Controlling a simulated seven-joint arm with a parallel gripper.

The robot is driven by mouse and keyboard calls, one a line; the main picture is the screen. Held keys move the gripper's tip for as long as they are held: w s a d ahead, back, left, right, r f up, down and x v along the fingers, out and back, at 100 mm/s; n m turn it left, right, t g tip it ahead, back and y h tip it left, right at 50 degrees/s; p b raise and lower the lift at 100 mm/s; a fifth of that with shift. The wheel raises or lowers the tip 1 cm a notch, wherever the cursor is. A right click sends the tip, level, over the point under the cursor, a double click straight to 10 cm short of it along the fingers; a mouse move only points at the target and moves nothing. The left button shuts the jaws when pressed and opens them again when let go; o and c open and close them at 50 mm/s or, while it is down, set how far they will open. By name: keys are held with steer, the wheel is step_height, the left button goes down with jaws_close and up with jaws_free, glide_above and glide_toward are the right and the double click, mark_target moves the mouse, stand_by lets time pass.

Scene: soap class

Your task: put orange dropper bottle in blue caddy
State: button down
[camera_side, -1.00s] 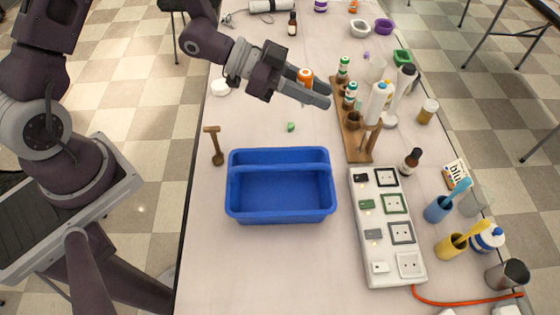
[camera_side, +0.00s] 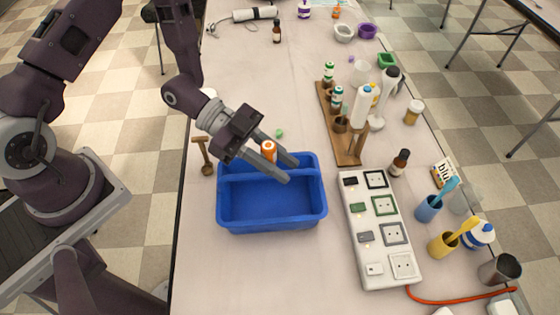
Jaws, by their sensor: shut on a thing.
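The orange dropper bottle (camera_side: 268,149) shows as an orange shape with a pale top between the fingers of my gripper (camera_side: 286,169). My gripper is shut on it and holds it above the far part of the blue caddy (camera_side: 270,224). The lower part of the bottle is hidden by the fingers. The blue caddy stands on the table with a bar across it, and its large near compartment is empty. The far compartment is partly hidden by my gripper.
A white power strip (camera_side: 381,232) lies right of the caddy. A wooden rack (camera_side: 347,155) with several bottles stands behind it. A wooden mallet-like tool (camera_side: 205,157) is at the caddy's left. The table in front of the caddy is clear.

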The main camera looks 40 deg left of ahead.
steer(key=shift+f, duration=0.1)
steer(key=c, duration=1.2)
jaws_free()
steer(key=shift+o, duration=0.2)
